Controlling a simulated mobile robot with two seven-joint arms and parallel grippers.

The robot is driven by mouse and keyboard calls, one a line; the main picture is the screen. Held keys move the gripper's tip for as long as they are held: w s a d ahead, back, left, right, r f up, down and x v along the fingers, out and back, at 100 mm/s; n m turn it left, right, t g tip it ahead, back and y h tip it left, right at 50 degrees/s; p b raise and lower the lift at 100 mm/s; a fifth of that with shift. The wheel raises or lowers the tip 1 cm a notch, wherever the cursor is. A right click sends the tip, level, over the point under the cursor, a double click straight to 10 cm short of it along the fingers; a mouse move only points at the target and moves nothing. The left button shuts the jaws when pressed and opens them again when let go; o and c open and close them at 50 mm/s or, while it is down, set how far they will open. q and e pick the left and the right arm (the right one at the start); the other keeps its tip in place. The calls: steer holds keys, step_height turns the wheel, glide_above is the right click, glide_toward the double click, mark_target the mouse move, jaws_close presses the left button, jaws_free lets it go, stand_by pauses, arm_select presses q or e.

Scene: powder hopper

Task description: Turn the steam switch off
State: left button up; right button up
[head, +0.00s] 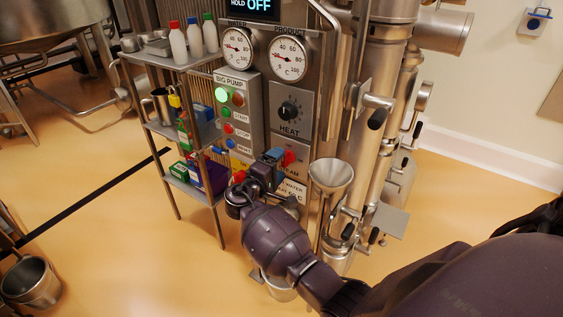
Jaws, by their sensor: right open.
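The steam switch (289,158) is a red handle on the lower grey plate of the control panel, above a partly covered label ending in "AM". My right gripper (274,157) is at the panel, just left of the red handle, with its jaws open. It hides part of the plate and label. I cannot tell whether it touches the handle, and the handle's exact setting is hard to read. My left gripper is not in view.
Above the switch are the black HEAT knob (289,110) and two round gauges. The BIG PUMP box (238,112), with a lit green lamp, is to the left. A metal funnel (331,175) and vertical pipes stand close on the right. A shelf (163,58) with bottles is farther left.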

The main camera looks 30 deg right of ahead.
steer(key=v, duration=0.8)
steer(key=shift+a+b, duration=0.25)
steer(key=shift+b, duration=0.05)
steer(key=shift+s, duration=0.15)
steer(key=w+a+f+n+t+y, duration=0.1)
steer(key=w+a+t+y, duration=0.35)
steer(key=y, duration=0.25)
steer(key=s+a+f+t+y, duration=0.2)
steer(key=s+f+t+y, duration=0.15)
steer(key=y, duration=0.35)
steer(key=s+d+f+m+g, duration=0.1)
steer(key=s+f, duration=0.3)
steer(key=s, duration=0.5)
steer(key=s+d+f+m+g+y, duration=0.1)
steer(key=s+d+f+m, duration=0.1)
steer(key=s, duration=0.7)
steer(key=s+d+f+m+g+y, duration=0.1)
steer(key=s+d+f, duration=0.2)
steer(key=s+f, duration=0.4)
steer(key=shift+s+m, duration=0.3)
steer(key=shift+s, duration=0.85)
